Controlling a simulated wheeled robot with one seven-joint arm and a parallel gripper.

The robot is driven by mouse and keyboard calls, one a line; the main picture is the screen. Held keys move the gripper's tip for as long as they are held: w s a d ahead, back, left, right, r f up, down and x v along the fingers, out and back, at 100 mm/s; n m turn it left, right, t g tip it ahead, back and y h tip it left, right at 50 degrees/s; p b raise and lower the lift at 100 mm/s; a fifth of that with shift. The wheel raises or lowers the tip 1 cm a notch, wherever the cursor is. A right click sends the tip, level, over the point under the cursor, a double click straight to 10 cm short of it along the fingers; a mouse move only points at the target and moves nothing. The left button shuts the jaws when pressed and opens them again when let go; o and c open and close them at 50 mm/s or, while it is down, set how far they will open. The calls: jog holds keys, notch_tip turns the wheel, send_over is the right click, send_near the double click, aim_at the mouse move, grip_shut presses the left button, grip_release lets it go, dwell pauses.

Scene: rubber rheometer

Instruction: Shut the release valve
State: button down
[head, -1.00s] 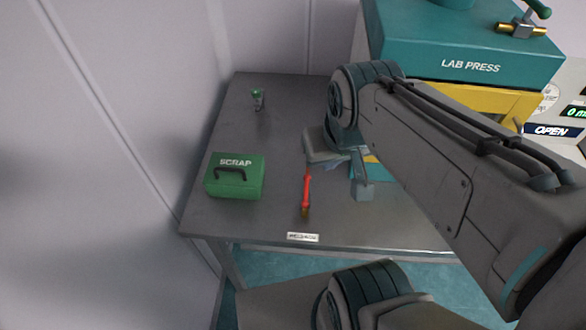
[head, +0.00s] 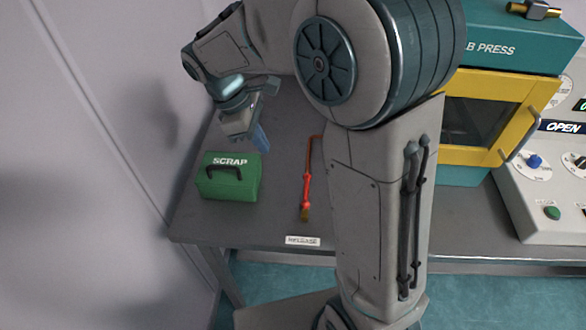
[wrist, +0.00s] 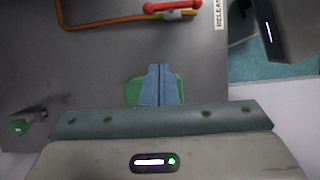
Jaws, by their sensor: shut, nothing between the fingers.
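The release valve's red handle (head: 305,192) lies along its orange pipe near the table's front edge, behind the RELEASE label (head: 302,241). Its brass end points to the front. In the wrist view the red handle (wrist: 172,7) is at the top edge, partly cut off, and looks parallel to the pipe (wrist: 105,22). My gripper (head: 262,146) is left of and behind the handle, apart from it, near the scrap box. In the wrist view its blue fingers (wrist: 157,68) are together and empty, pointing toward the valve.
The green scrap box (head: 228,188) stands left of the valve, and its green shows beside my fingers in the wrist view. The lab press (head: 490,50) with a yellow-framed door and a control panel (head: 535,200) stand right. A wall closes the left side.

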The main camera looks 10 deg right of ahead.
aim_at(306, 193)
jog(key=shift+w+a+f, duration=0.2)
jog(key=shift+s+d+f+p, duration=0.25)
jog(key=shift+s+d+f, duration=0.15)
jog(key=shift+d+f, duration=1)
jog(key=shift+s+d+f+p, duration=0.25)
jog(key=shift+s+d+f, duration=0.2)
jog(key=shift+d+f, duration=0.95)
jog(key=shift+s+d+f+p, duration=0.35)
jog(key=shift+d+f, duration=0.55)
jog(key=shift+f, duration=0.95)
